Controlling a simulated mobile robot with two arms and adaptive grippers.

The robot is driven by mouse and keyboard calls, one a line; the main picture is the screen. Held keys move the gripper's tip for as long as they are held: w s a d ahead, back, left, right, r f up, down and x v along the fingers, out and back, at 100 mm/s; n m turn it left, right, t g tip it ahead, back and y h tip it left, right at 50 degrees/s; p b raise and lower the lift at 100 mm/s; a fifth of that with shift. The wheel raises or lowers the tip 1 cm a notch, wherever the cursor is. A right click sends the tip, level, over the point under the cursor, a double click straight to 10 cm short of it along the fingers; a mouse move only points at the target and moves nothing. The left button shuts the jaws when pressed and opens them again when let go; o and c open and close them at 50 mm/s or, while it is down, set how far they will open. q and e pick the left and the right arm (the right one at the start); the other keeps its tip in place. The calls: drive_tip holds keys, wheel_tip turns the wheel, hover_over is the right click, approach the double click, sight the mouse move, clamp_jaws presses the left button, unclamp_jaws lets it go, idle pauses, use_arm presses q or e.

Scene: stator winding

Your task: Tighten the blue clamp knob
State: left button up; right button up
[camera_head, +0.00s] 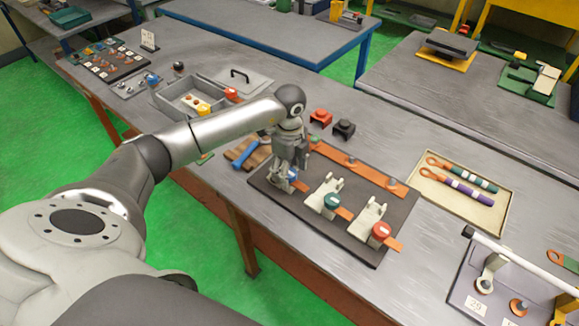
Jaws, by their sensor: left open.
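A dark board (345,247) on the grey bench carries a row of clamps with round knobs. A blue knob (292,174) is at the board's left end, partly hidden by my left gripper. A blue-green knob (332,201) sits on the middle clamp and a red knob (381,230) on the right one. My left gripper (284,179) points down over the left clamp, with its fingers open beside the blue knob. I cannot tell whether they touch it. My right gripper is not in view.
An orange bar (352,163) runs along the board's back edge. A blue-handled tool (251,155) lies left of the board. Red (320,117) and black (343,129) blocks stand behind. A beige tray (465,196) with rods is at right. A grey bin (190,101) stands farther left.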

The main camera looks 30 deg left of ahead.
use_arm(q)
drive_tip(key=shift+f, duration=0.15)
drive_tip(key=c, duration=1)
